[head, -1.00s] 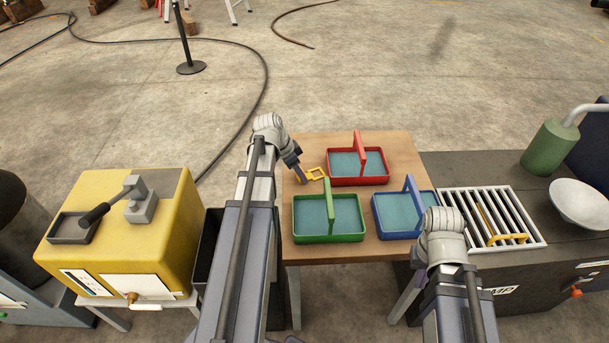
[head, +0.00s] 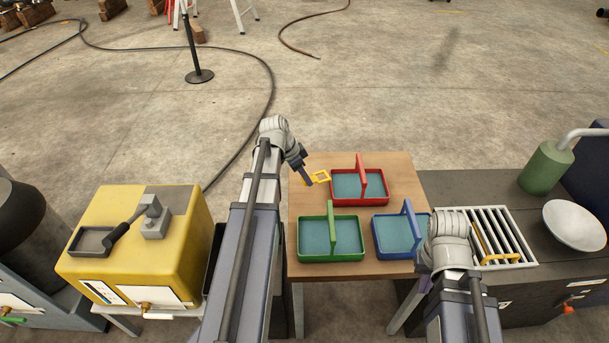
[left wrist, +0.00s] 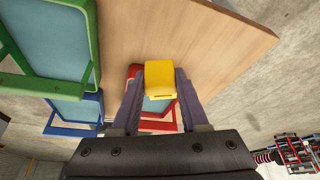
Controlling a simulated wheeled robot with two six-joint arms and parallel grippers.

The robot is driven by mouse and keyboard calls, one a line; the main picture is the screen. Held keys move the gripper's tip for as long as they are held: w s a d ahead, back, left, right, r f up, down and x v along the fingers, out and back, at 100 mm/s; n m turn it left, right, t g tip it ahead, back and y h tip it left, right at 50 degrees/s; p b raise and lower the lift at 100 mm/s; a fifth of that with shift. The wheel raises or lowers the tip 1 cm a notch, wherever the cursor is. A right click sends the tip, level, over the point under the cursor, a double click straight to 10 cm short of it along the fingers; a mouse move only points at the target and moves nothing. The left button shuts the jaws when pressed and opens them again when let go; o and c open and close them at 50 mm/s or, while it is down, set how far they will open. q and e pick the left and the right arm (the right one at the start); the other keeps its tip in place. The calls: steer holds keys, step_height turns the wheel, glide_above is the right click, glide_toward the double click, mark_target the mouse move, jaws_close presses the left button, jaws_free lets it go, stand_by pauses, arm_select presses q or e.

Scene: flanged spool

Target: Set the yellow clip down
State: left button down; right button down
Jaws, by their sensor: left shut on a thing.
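In the left wrist view the clip (left wrist: 160,79) sits between the two fingers and covers part of the red basket. I cannot tell how high the clip is above the table. My right arm ends near the table's right edge; its gripper is hidden behind the wrist.
A green basket (head: 332,258) and a blue basket (head: 401,252), each with an upright handle, stand nearer on the table. To the right is a white slatted rack (head: 508,262) with a yellow handle-like piece. A yellow machine (head: 115,210) stands left. Bare table shows around the baskets.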

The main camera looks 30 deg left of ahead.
arm_select(q)
step_height(320, 180, up, 8)
steer(key=p, duration=0.7)
steer(key=shift+f, duration=0.15)
steer(key=shift+d+f, duration=0.1)
steer(key=shift+f, duration=0.05)
